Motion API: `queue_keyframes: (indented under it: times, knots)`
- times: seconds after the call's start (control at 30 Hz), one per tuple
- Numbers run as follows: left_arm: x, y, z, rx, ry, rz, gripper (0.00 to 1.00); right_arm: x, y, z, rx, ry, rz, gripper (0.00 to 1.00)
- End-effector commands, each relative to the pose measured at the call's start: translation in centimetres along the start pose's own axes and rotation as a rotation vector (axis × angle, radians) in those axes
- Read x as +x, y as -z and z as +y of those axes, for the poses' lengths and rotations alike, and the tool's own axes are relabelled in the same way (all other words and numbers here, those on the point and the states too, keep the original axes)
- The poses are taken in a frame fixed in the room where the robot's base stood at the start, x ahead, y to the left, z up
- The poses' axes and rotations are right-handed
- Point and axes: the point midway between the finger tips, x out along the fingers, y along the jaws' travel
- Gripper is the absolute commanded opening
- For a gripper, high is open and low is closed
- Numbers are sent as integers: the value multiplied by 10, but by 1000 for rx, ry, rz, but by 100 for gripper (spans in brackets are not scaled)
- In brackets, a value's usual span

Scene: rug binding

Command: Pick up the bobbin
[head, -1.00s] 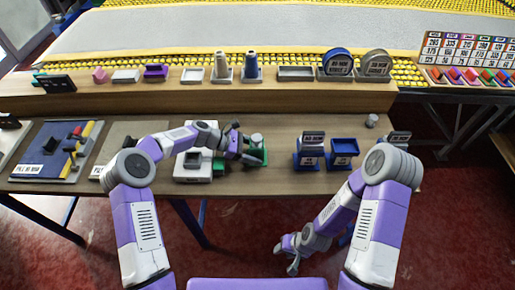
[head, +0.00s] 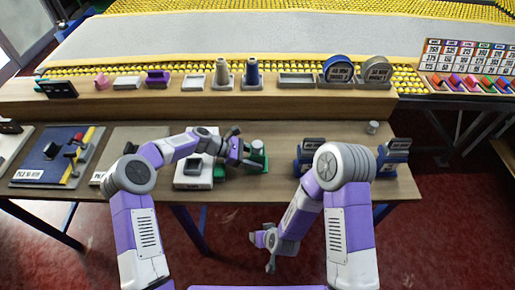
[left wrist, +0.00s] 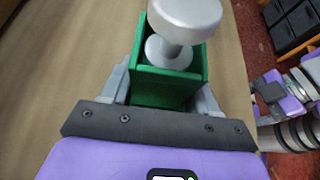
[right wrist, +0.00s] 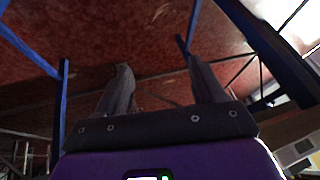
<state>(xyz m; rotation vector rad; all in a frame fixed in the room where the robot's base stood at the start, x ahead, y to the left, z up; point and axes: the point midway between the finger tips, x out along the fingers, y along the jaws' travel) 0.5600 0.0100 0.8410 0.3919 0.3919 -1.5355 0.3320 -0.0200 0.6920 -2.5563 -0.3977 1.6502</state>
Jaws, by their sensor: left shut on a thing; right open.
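The silver-grey bobbin (left wrist: 183,25) has a wide round top and a smaller lower flange, and it stands upright in an open green box (left wrist: 165,88). In the head view the green box (head: 258,164) is on the table. My left gripper (head: 250,154) is there, and in the left wrist view its fingers lie on both sides of the box's walls. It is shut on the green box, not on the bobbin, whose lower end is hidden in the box. My right gripper (head: 264,244) is open and empty, low in front of the table, above the red floor.
A white block device (head: 193,172) stands left of the green box. Blue holders (head: 394,155) stand at the table's right, partly behind my right arm. A small grey cylinder (head: 373,127) is at the back right. A raised shelf (head: 215,100) with spools runs behind.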

Motion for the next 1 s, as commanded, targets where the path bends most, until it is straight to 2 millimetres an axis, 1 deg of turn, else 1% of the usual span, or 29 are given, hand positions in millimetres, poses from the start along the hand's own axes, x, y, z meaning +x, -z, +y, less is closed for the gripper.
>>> queue_keyframes:
  times: [0.03,0.2,0.27,0.4,0.47,0.5,0.57,0.6,0.7,0.8,0.87,0.93,1.0]
  knots:
    - [0,0,0,0,-1,0,43,-2,10,-16,-73,-8,54,69]
    - [0,0,0,0,-1,0,43,-15,40,-62,-290,-62,243,69]
    - [0,0,0,0,-1,0,43,-22,48,-78,-365,-85,310,69]
    - [0,0,0,0,-1,0,43,-44,61,-118,-538,-141,470,69]
    - [0,0,0,0,-1,0,43,-56,65,-134,-602,-171,542,69]
    - [0,0,0,0,-1,0,43,-66,77,-140,-595,-211,612,69]
    - [0,0,0,0,-1,0,43,-80,108,-132,-469,-296,733,69]
    - [0,0,0,0,-1,0,43,-90,126,-122,-372,-343,804,69]
    - [0,0,0,0,-1,0,43,-113,158,-104,-166,-426,956,69]
    - [0,0,0,0,-1,0,43,-132,176,-91,-29,-474,1067,69]
    - [0,0,0,0,0,0,43,-140,182,-86,22,-492,1109,69]
    - [0,0,0,0,0,0,43,-145,188,-82,59,-504,1139,69]
    - [0,0,0,0,0,0,43,-144,196,-76,77,-510,1152,69]
